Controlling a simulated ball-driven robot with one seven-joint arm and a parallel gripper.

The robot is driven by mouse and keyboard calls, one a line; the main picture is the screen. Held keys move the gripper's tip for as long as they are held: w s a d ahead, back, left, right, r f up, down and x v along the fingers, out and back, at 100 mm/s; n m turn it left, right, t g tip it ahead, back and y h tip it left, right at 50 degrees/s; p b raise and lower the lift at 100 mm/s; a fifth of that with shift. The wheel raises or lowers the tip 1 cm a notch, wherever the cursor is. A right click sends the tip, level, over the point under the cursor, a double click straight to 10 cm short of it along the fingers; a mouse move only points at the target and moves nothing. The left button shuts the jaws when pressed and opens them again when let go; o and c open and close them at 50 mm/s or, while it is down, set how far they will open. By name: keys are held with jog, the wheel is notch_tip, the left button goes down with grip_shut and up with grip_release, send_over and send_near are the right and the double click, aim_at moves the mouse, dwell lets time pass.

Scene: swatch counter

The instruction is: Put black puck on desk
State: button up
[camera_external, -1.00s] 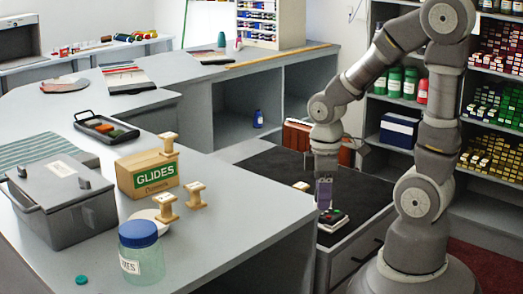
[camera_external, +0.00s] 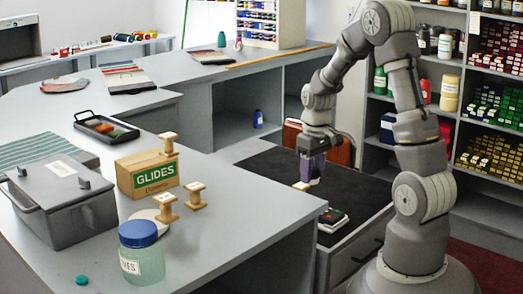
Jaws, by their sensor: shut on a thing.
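My gripper (camera_external: 310,178), with purple fingers, is shut and hangs above the black-topped low desk (camera_external: 270,167). The thing between its fingers is too small and dark to make out against the black top; no black puck shows clearly anywhere else. A pale wooden piece (camera_external: 300,186) shows just below and left of the fingers. A dark flat stack with white, red and green parts (camera_external: 333,217) lies on the desk's front part, below and right of my gripper.
A reddish-brown case (camera_external: 338,150) stands behind my gripper.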

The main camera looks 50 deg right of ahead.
jog(key=d+f+m, duration=0.2)
jog(key=d+f, duration=0.2)
jog(key=d, duration=0.4)
jog(key=d+f+m+p, duration=0.1)
jog(key=d+f+m, duration=0.2)
jog(key=d, duration=0.5)
jog(key=d+f+m, duration=0.3)
jog(key=d+f, duration=0.2)
jog(key=d, duration=0.2)
jog(key=shift+w+d+f, duration=0.1)
jog(key=shift+d+f, duration=0.2)
jog(key=shift+d, duration=0.1)
jog(key=b, duration=0.4)
send_over(341, 186)
jog(key=s, duration=0.1)
jog(key=shift+a+f, duration=0.25)
jog(key=shift+f, duration=0.25)
jog(key=shift+a+f, duration=0.2)
jog(key=shift+f, duration=0.3)
jog(key=shift+w+d+r, duration=0.1)
jog(key=shift+w+d, duration=0.2)
jog(key=shift+w, duration=0.05)
jog(key=shift+f+b, duration=1)
jog(key=shift+f, duration=0.7)
jog(key=shift+f, duration=0.2)
jog(key=o, duration=1)
jog(key=shift+o, duration=0.2)
